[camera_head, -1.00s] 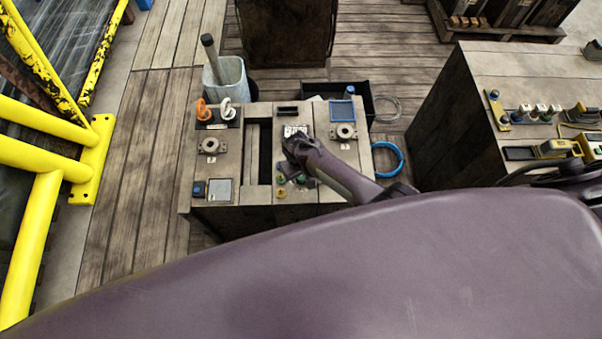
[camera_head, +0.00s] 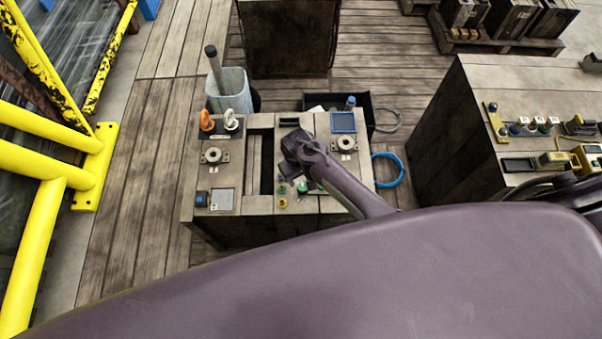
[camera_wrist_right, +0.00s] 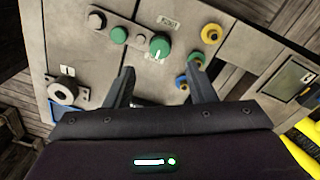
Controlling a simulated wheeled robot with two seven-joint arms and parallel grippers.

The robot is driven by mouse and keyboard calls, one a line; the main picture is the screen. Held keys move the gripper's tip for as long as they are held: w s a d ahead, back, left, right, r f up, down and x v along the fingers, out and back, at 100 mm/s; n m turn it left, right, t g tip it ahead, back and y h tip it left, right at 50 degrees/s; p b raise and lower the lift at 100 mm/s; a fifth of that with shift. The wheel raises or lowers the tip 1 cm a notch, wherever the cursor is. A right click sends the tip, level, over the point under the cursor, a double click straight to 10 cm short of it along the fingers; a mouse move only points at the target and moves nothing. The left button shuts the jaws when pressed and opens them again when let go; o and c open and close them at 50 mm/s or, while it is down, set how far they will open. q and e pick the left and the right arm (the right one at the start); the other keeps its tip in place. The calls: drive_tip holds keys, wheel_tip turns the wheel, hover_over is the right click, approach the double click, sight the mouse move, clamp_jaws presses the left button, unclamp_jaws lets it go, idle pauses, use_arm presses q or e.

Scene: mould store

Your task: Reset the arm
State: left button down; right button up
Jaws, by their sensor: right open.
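My right gripper (camera_head: 290,160) is over the middle of the wooden workbench (camera_head: 228,230) in the head view. In the right wrist view its two fingers (camera_wrist_right: 160,88) are apart with nothing between them, pointing at the bench top. Beyond the fingertips there are a green knob (camera_wrist_right: 159,46), a smaller green button (camera_wrist_right: 119,35), grey buttons and a yellow ring-shaped part (camera_wrist_right: 211,33). My purple right arm (camera_head: 355,192) reaches in from the lower right and hides part of the bench. My left gripper is not in view.
Orange and white hooks (camera_head: 207,121) stand at the bench's back left, near a bin (camera_head: 230,92). A blue-framed tray (camera_head: 343,122) is at its back right. A yellow railing (camera_head: 50,130) stands left. A second bench (camera_head: 470,80) with small devices stands right.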

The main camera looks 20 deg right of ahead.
drive_tip(key=shift+r, duration=0.2)
idle(0.5)
drive_tip(key=shift+s+r, duration=0.15)
drive_tip(key=shift+r, duration=0.05)
drive_tip(key=s+d+r+t, duration=0.1)
drive_tip(key=s+d+r, duration=0.1)
drive_tip(key=s+r, duration=0.5)
drive_tip(key=s+d+r+t, duration=0.1)
drive_tip(key=s+d+r, duration=0.1)
drive_tip(key=r, duration=0.8)
drive_tip(key=s+d+r+t, duration=0.1)
drive_tip(key=s+d+r, duration=0.1)
drive_tip(key=s+r, duration=0.5)
wheel_tip(320, 180, down, 35)
drive_tip(key=g+b, duration=0.1)
drive_tip(key=b, duration=0.4)
drive_tip(key=s+d+f+b, duration=0.1)
drive_tip(key=s+d+f, duration=0.1)
drive_tip(key=s+f, duration=0.7)
drive_tip(key=s+d+f+g+b, duration=0.1)
drive_tip(key=s+f+b, duration=0.1)
drive_tip(key=s+f, duration=0.8)
drive_tip(key=shift+s+d+f+y, duration=0.3)
drive_tip(key=shift+d, duration=0.05)
